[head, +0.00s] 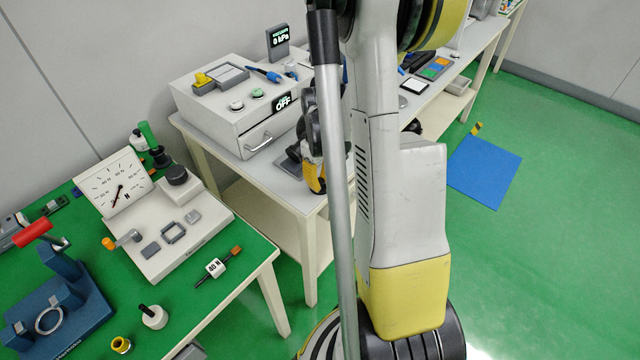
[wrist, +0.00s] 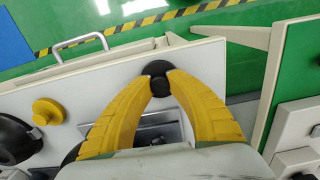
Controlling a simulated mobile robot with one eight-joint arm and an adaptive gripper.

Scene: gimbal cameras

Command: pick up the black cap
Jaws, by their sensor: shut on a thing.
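The black cap (wrist: 157,68) is a small round black piece between the tips of my yellow fingers in the wrist view. My gripper (wrist: 158,80) is shut on it, with one finger on each side. Both are over the white bench top. I cannot tell whether the cap is clear of the surface. In the head view my gripper (head: 316,178) shows partly beside my arm, over the front of the middle bench. The cap cannot be made out there.
A grey metal fixture (wrist: 158,130) lies between and below my fingers. A yellow knob (wrist: 47,111) is at left in the wrist view. A white drawer box (head: 240,105) stands on the middle bench (head: 290,197). A green-topped bench (head: 245,245) stands at left, across a gap.

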